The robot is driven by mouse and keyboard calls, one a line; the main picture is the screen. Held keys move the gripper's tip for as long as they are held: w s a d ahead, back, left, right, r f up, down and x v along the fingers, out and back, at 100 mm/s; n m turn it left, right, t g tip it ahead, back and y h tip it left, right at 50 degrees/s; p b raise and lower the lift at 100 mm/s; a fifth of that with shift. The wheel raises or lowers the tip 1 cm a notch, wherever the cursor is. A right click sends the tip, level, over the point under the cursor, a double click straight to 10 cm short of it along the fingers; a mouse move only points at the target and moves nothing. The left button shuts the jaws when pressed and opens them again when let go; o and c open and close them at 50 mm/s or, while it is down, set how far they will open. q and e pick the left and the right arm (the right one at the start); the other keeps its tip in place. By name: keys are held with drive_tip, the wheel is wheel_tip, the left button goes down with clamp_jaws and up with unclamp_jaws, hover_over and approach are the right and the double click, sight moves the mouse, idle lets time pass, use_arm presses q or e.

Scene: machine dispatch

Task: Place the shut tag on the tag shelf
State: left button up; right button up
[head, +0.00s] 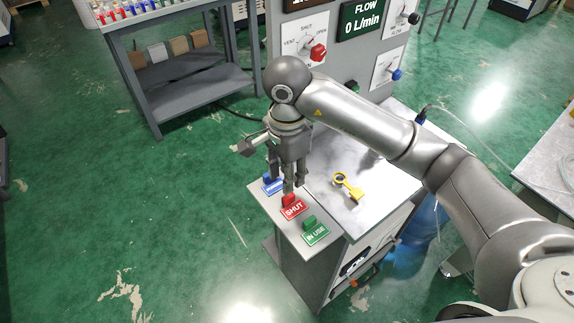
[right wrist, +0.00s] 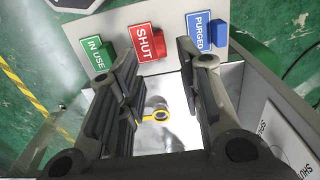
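The red SHUT tag (head: 293,208) lies on the light grey tag shelf (head: 265,208) along the cart's edge, between the blue PURGED tag (head: 273,186) and the green IN USE tag (head: 315,232). My right gripper (head: 289,187) points down just above the red tag and partly covers the shelf. In the right wrist view, my right gripper (right wrist: 160,52) is open and empty. The SHUT tag (right wrist: 148,42) shows beyond its fingertips, roughly between them. Contact with the tag's red block cannot be made out. My left gripper is not in view.
A yellow tool with a round end (head: 346,186) lies on the cart top beside the shelf. A panel with dials and a FLOW display (head: 362,20) stands behind. A grey table (head: 190,90) with bottles and blocks stands at the back left. Green floor is clear at left.

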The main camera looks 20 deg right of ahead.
drive_tip(key=shift+r, duration=1.9)
